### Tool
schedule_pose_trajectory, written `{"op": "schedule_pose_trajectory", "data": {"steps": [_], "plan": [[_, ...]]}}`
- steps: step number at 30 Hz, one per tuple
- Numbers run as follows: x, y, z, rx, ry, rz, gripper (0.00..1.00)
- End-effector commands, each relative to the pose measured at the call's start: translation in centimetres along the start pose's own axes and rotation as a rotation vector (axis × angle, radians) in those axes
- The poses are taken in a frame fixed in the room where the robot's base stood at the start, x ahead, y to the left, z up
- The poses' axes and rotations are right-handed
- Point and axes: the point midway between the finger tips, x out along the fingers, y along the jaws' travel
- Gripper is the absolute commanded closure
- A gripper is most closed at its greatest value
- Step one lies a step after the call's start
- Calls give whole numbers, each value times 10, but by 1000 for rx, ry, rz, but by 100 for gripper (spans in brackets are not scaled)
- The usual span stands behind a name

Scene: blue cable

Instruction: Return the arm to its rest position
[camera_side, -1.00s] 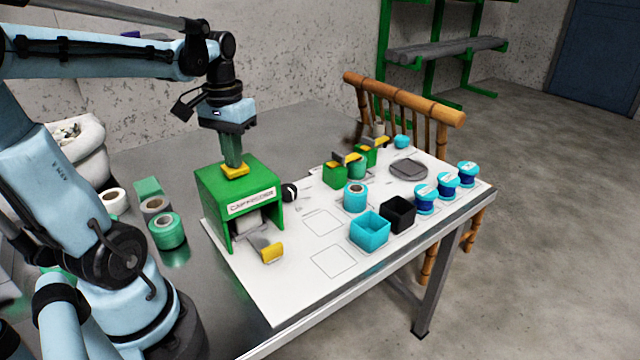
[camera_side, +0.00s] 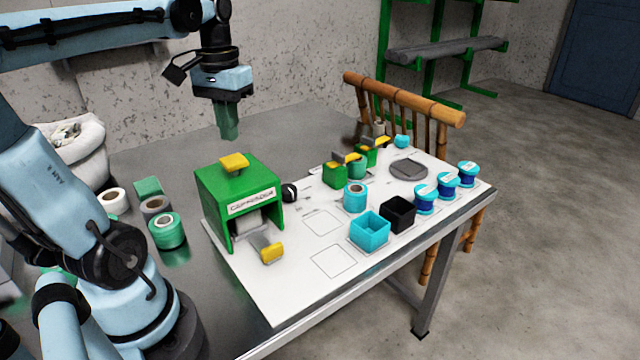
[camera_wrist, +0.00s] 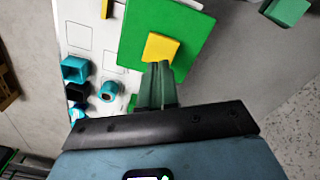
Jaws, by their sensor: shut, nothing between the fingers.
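My gripper (camera_side: 229,137) is shut and empty, its green fingers pointing down. In the side view it hangs in the air above and behind the green machine (camera_side: 213,191), clear of the yellow button (camera_side: 233,162) on the machine's top. In the wrist view my fingertips (camera_wrist: 157,66) appear just below the yellow button (camera_wrist: 161,47) in the picture, over the green top (camera_wrist: 190,30). The blue cable cannot be made out for certain; blue spools (camera_side: 425,199) stand at the right of the table.
A cyan box (camera_side: 370,231), a black box (camera_side: 398,213) and a cyan roll (camera_side: 355,197) stand on the white board (camera_side: 285,297). Green rolls (camera_side: 167,231) lie left of the machine. A bamboo chair (camera_side: 405,97) stands behind the table. Air above the table is free.

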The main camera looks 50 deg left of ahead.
Motion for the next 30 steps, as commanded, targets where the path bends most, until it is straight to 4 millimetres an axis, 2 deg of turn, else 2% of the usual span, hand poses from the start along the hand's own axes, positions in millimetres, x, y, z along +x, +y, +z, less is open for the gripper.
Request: {"op": "schedule_pose_trajectory", "data": {"steps": [6, 17, 20, 25, 30], "plan": [[-12, 0, 0, 0, 0, 0, 100], [-11, 3, 0, 9, 9, -1, 100], [-2, 19, 1, 58, 61, -2, 100], [29, 76, 8, 230, 257, 20, 100], [59, 129, 26, 395, 459, 85, 100]]}}
